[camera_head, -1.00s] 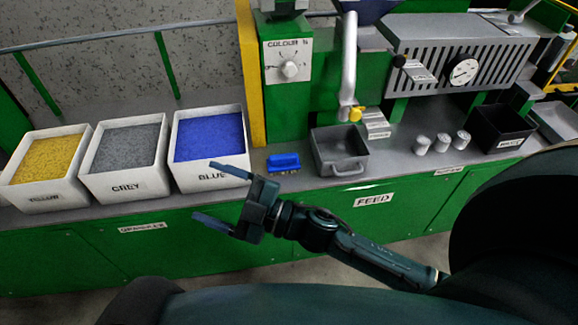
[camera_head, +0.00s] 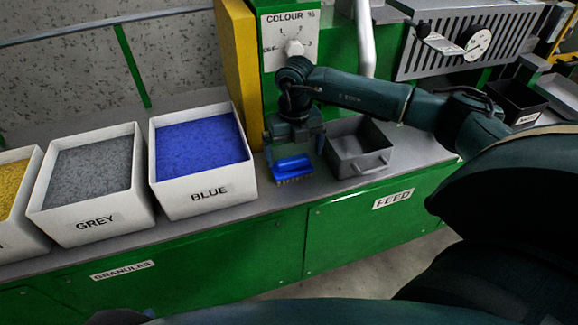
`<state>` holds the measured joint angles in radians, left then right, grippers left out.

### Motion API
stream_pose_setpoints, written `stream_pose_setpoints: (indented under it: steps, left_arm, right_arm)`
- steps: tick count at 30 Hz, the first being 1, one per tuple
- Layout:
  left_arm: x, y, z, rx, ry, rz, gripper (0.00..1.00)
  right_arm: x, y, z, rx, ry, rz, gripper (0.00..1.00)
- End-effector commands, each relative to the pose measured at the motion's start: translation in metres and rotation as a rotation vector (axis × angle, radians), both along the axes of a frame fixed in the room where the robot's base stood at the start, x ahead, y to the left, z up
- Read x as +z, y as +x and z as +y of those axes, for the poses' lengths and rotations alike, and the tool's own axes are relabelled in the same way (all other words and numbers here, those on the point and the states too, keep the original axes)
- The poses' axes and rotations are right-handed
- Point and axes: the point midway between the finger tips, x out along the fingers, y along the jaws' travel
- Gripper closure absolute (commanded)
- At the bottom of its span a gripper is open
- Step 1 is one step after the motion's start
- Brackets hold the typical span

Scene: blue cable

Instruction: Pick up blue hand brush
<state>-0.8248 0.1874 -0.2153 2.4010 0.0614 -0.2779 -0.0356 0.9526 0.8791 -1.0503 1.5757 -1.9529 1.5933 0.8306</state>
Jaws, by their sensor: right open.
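The blue hand brush (camera_head: 292,168) lies on the grey counter between the white bin labelled BLUE and a grey metal scoop tray. My right gripper (camera_head: 294,156) points down directly over the brush, its two fingers spread to the left and right of it. The fingers are open. I cannot tell whether they touch the brush or how far above the counter the tips are. The gripper body hides the area just behind the brush. My left gripper is not in view.
The white BLUE bin (camera_head: 208,197) stands close on the left, with the GREY bin (camera_head: 92,217) beyond it. The grey tray (camera_head: 357,150) with a handle stands close on the right. A yellow post (camera_head: 238,60) and a COLOUR dial panel (camera_head: 290,35) rise behind.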

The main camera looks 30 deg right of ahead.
Motion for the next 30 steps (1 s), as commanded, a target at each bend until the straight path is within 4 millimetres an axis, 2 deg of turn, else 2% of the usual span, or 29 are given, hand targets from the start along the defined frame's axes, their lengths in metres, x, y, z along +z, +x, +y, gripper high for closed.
stream_pose_setpoints:
  steps: [12,21,30]
  left_arm:
    - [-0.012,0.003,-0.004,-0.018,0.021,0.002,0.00]
    - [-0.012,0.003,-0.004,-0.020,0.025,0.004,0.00]
    - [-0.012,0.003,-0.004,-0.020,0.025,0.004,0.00]
  right_arm:
    - [-0.055,0.009,0.000,0.004,0.004,0.001,0.00]
    - [-0.059,0.009,0.000,0.004,0.004,0.000,0.00]
    - [-0.059,0.009,0.000,0.004,0.004,0.000,0.25]
